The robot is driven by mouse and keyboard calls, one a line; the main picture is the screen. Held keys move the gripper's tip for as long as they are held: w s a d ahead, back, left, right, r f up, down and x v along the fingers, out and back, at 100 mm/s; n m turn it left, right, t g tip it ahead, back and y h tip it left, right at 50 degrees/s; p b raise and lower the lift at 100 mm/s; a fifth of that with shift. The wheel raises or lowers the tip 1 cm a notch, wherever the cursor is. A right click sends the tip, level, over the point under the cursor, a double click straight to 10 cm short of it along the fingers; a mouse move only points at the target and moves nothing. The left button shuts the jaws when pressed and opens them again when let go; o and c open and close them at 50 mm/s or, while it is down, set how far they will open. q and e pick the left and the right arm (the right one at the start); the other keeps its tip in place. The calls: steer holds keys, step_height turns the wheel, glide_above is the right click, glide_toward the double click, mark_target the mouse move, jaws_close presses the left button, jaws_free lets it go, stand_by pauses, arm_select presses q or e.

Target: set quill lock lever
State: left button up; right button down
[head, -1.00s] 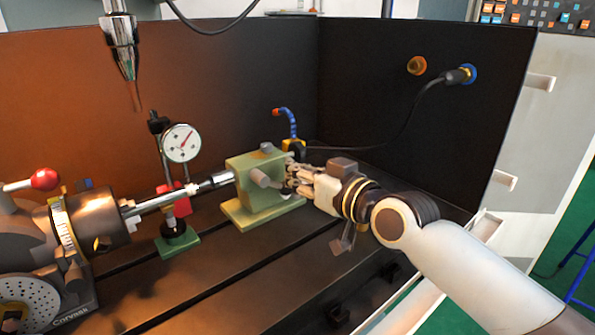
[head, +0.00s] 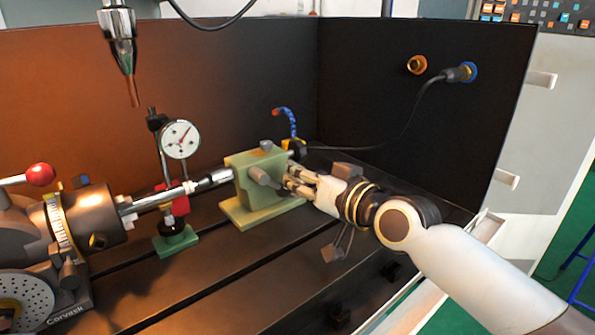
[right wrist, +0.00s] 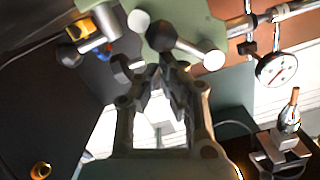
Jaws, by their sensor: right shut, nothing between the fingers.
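The green tailstock (head: 238,192) stands on the slotted table in the head view. Its quill lock lever (head: 264,178) is a short grey bar with a thick end, slanting down to the right across the front face. In the right wrist view the lever (right wrist: 188,46) runs from a dark end to a bright round end, just beyond the fingers. My right gripper (head: 289,180) is shut and empty at the right side of the tailstock, its tips close to the lever. I cannot tell whether they touch. The same gripper (right wrist: 160,72) shows in the wrist view. My left gripper is out of view.
A dial indicator (head: 180,140) on a stand is left of the tailstock. The indexing chuck (head: 88,226) is farther left, with a bar reaching to the tailstock. A spindle tool (head: 118,40) hangs above. A dark wall (head: 420,120) stands behind my right arm.

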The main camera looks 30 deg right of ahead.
mark_target(286, 195)
steer(key=shift+f+m+b, duration=0.45)
steer(key=shift+f+m, duration=0.2)
steer(key=shift+m, duration=0.15)
steer(key=m, duration=0.1)
steer(key=f+m+b, duration=0.1)
steer(key=shift+a+m+y, duration=0.15)
steer(key=shift+m+y, duration=0.15)
steer(key=shift+m, duration=0.1)
steer(key=shift+s+a+f+m+b, duration=0.1)
steer(key=shift+a+f+m+b, duration=0.1)
steer(key=shift+m+b, duration=0.25)
steer(key=shift+a+f+m+b, duration=0.1)
steer(key=shift+f+m+b, duration=0.1)
steer(key=shift+m, duration=0.45)
steer(key=shift+a+f+b, duration=0.2)
steer(key=shift+b, duration=0.1)
steer(key=shift+a+f+m, duration=0.2)
steer(key=shift+m, duration=0.3)
steer(key=shift+y, duration=0.3)
